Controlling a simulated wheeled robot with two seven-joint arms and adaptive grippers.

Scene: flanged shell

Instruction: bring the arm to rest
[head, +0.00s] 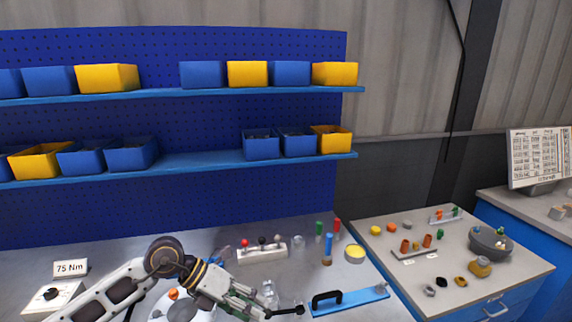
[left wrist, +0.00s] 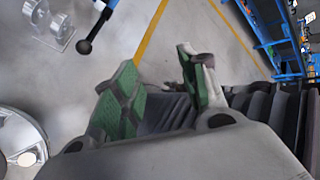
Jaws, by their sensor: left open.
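My left arm comes in from the lower left in the head view, and its gripper (head: 250,305) is over the front edge of the grey bench. In the left wrist view the left gripper (left wrist: 158,75) has its two green-padded fingers apart, with nothing between them and floor beyond. A round pale metal part, perhaps the flanged shell (head: 172,309), is partly hidden behind my arm in the head view. A round rimmed part also shows at the left edge of the left wrist view (left wrist: 15,150). My right gripper is not in view.
A clear fixture (head: 269,291) and a black-knobbed lever (head: 287,311) are close to the gripper. A side table (head: 450,262) holds small parts. Blue shelves (head: 200,162) with bins stand behind.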

